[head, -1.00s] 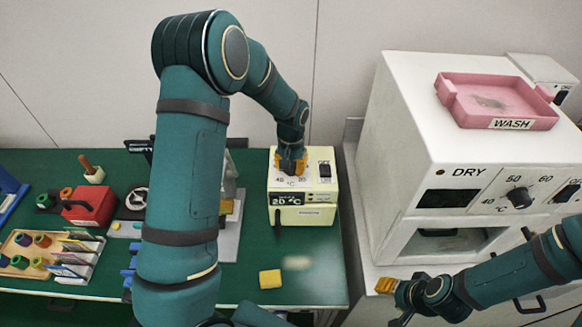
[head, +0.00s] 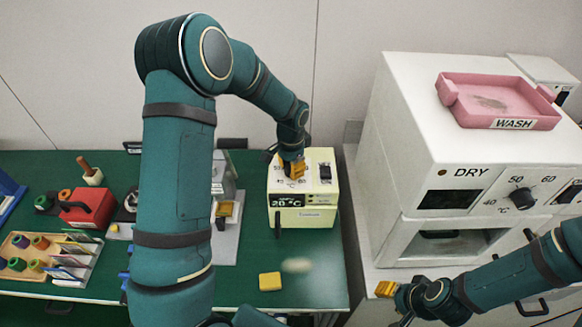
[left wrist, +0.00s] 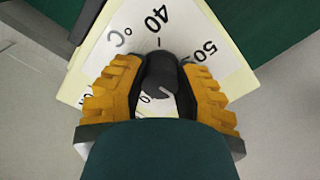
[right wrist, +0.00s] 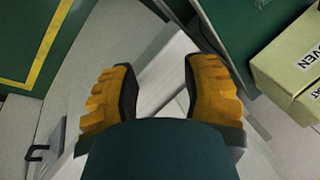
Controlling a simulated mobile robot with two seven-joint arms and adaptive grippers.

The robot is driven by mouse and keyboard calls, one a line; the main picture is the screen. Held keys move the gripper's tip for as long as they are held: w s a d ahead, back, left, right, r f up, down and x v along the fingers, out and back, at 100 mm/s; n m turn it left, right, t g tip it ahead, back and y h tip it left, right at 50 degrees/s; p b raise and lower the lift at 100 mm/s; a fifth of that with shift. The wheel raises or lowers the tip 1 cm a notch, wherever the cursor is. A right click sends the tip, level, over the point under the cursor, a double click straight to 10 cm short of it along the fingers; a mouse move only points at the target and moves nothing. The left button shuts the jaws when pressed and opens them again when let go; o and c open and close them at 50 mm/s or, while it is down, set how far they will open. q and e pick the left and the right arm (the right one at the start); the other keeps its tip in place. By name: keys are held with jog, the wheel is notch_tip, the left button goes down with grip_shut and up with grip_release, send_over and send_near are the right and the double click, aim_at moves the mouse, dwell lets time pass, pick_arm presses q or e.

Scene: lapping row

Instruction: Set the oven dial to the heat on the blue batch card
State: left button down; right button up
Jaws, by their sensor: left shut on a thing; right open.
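The cream oven (head: 325,187) stands on the green bench, with a dial scale and a switch on its top and a display reading 20 °C on its front. My left gripper (head: 293,170) is over the dial. In the left wrist view its fingers (left wrist: 158,95) are shut on the black dial knob (left wrist: 160,75), between scale marks 40 and 50. The knob's white mark points toward the lower right of that view. Several cards (head: 72,250) stand in a rack at left; their writing is too small to read. My right gripper (right wrist: 157,90) is open and empty.
A white DRY unit (head: 400,150) with its own dial stands at right, bearing a pink WASH tray (head: 497,88). A yellow block (head: 270,281) lies before the oven. A red box (head: 88,210) and a spool tray (head: 28,266) are at left.

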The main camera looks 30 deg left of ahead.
dwell(0.4)
pick_arm(q)
jog(key=c, duration=0.6)
grip_release()
jog(key=shift+r, duration=0.1)
notch_tip(320, 180, up, 12)
dwell(0.3)
